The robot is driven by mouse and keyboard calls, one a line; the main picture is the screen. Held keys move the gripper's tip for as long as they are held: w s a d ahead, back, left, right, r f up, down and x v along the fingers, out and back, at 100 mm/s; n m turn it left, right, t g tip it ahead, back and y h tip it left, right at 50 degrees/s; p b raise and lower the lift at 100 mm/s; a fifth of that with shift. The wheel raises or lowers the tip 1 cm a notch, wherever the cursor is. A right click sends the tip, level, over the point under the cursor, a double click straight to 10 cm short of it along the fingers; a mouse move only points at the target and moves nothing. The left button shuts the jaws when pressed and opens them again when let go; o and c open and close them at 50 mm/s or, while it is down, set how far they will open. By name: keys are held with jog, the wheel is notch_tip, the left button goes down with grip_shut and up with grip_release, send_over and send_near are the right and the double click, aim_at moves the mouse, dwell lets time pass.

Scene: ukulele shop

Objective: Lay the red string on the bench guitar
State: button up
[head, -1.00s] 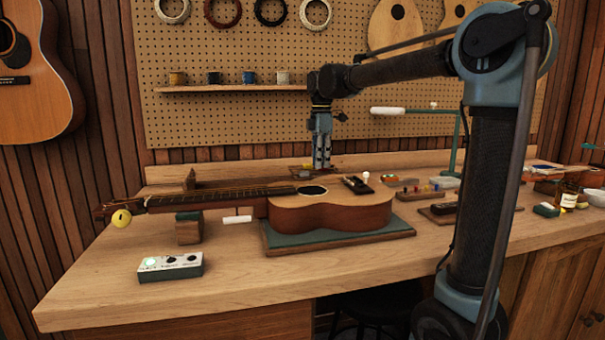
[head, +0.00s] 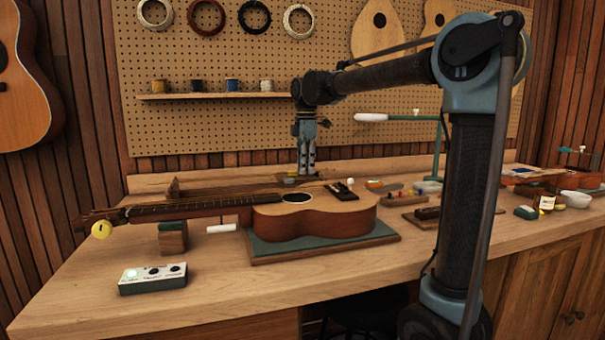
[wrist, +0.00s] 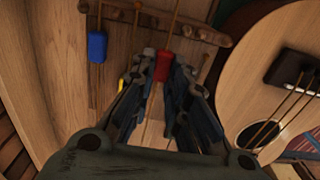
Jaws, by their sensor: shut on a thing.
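The bench guitar (head: 345,222) lies face up on the bench, its neck toward the left. Its pale body also shows at the right of the wrist view (wrist: 275,50), with a dark bridge, strings and sound hole. My gripper (head: 305,173) points down behind the guitar body. In the wrist view my gripper (wrist: 163,82) is shut on the red string (wrist: 162,66), whose red tag sits at the fingertips. A thin strand runs up from it toward a wooden rack (wrist: 165,23). Whether the string still touches the rack, I cannot tell.
A blue-tagged string (wrist: 97,46) hangs left of my fingers, and a yellow tag (wrist: 123,80) is close beside them. A green stand with a white-ended arm (head: 437,145) rises to the right. A small control box (head: 153,278) sits at the front left.

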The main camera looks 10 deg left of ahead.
notch_tip(320, 180, up, 14)
jog(key=shift+f, duration=0.2)
dwell(0.9)
